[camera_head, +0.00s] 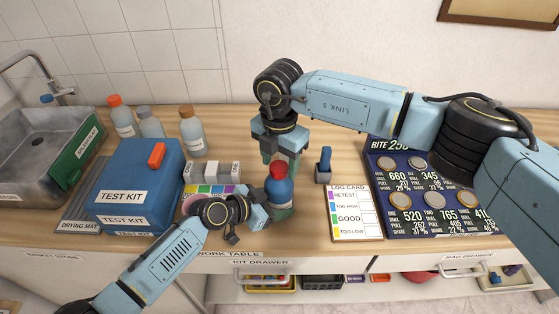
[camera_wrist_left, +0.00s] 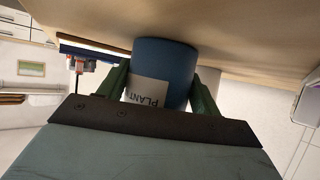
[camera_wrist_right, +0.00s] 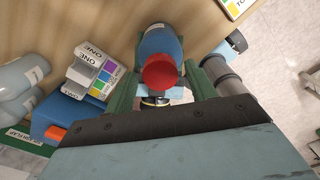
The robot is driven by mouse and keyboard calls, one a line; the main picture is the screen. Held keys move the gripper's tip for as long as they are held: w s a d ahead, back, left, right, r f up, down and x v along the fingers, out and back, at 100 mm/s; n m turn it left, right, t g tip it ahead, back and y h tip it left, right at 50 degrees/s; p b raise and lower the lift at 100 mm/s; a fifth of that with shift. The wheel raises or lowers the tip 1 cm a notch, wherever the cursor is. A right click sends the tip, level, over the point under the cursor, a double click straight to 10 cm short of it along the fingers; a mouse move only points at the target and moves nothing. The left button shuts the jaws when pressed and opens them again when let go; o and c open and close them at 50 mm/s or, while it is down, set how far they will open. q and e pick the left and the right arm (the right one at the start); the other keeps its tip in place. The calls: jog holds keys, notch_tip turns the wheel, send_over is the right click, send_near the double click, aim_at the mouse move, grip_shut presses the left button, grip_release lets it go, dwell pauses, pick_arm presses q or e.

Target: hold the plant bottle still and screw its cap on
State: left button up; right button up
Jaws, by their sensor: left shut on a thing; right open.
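The plant bottle (camera_head: 280,190) is blue with a red cap (camera_head: 278,169) at its top, near the front of the table. My left gripper (camera_head: 262,212) is shut on the bottle from the left. The left wrist view shows the bottle (camera_wrist_left: 163,62), with its PLANT label, between the green fingers. My right gripper (camera_head: 279,158) is open and points down at the cap, just behind or above it. The right wrist view shows the red cap (camera_wrist_right: 163,71) between its spread fingers. I cannot tell how tightly the cap sits.
A blue test kit box (camera_head: 138,180) stands left, with several capped bottles (camera_head: 193,131) behind it. A dark price board (camera_head: 432,190) is farther right. A sink (camera_head: 40,150) is far left.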

jog(key=shift+r, duration=2.95)
notch_tip(320, 180, up, 12)
pick_arm(q)
jog(key=o, duration=1.2)
jog(key=shift+c, duration=0.2)
jog(key=v, duration=1.2)
jog(key=shift+s, duration=0.1)
